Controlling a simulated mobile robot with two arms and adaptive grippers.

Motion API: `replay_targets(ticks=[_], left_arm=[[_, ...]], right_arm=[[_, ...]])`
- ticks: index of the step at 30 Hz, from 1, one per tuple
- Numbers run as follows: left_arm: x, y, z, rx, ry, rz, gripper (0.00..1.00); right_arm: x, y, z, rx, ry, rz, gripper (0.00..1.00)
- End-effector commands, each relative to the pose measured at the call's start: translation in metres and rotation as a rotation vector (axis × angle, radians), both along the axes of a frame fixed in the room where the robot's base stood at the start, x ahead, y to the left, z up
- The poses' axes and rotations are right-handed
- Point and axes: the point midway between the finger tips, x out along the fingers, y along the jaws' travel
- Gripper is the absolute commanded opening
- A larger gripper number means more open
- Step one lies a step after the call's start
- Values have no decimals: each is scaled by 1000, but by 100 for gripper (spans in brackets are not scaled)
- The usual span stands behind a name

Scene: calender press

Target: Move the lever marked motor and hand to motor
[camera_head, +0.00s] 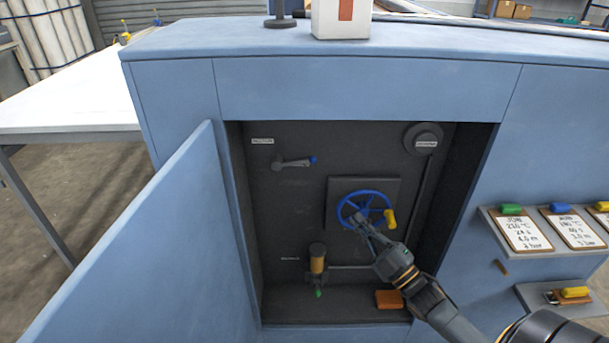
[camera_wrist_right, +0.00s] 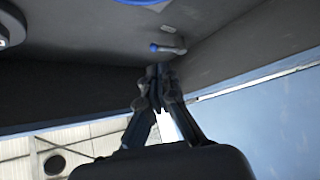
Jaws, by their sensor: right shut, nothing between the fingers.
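A grey lever (camera_head: 293,163) with a blue tip sits on the dark back panel in the open cabinet, upper left, below a small white label (camera_head: 262,141). The label's text is too small to read surely. The lever points right, nearly level. It also shows in the right wrist view (camera_wrist_right: 170,49). My right gripper (camera_head: 357,219) is shut and empty. In the head view it overlaps the blue handwheel (camera_head: 352,203), right of and below the lever; contact with the wheel cannot be told. In the wrist view its fingertips (camera_wrist_right: 158,70) appear close together, apart from the lever. My left gripper is not in view.
The cabinet door (camera_head: 150,260) stands open at left. The handwheel has a yellow handle (camera_head: 390,218). An orange cylinder (camera_head: 317,262) with a green tip is lower left of it. An orange block (camera_head: 389,299) lies on the cabinet floor. Clipboards (camera_head: 522,233) sit outside at right.

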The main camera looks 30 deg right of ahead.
Motion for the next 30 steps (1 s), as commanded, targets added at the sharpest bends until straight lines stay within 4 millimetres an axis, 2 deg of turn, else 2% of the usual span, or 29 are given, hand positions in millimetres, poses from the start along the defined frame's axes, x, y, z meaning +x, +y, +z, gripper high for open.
replay_targets(ticks=[1,4,17,23,30], left_arm=[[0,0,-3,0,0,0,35],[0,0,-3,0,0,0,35],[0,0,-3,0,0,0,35],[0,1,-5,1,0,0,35],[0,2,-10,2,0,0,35]], right_arm=[[-1,2,10,-15,-31,9,0],[-3,4,22,-31,-65,16,0],[3,5,26,-32,-69,16,0],[30,10,39,-32,-73,18,0],[77,19,61,-32,-72,17,0]])
